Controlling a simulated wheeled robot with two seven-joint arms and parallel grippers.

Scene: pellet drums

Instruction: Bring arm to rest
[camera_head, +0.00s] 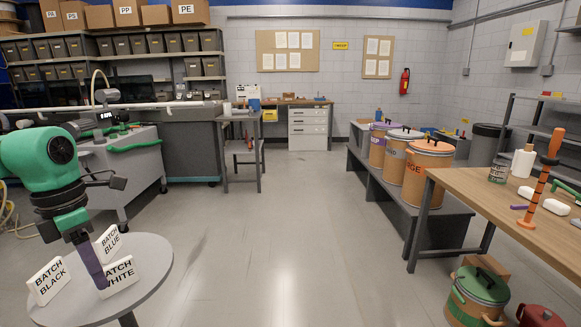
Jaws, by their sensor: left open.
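My left arm, green and dark, comes in from the left edge and bends downward. My left gripper (92,262) points down over a small round grey table (148,262), among the label signs, with its jaws open. A long purple strip shows at its lower end; I cannot tell whether it is a jaw or a separate thing, or whether it touches the table. The white signs read BATCH BLACK (48,281), BATCH BLUE (109,243) and BATCH WHITE (121,277). The gripper's lower end partly covers BATCH WHITE. My right gripper is not in view.
Several lidded drums (427,172) stand on a low grey bench (445,222) at right. A wooden workbench (470,190) holds a bottle and an orange-handled tool (540,180). A green-lidded drum (478,297) sits on the floor below. The middle floor is clear.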

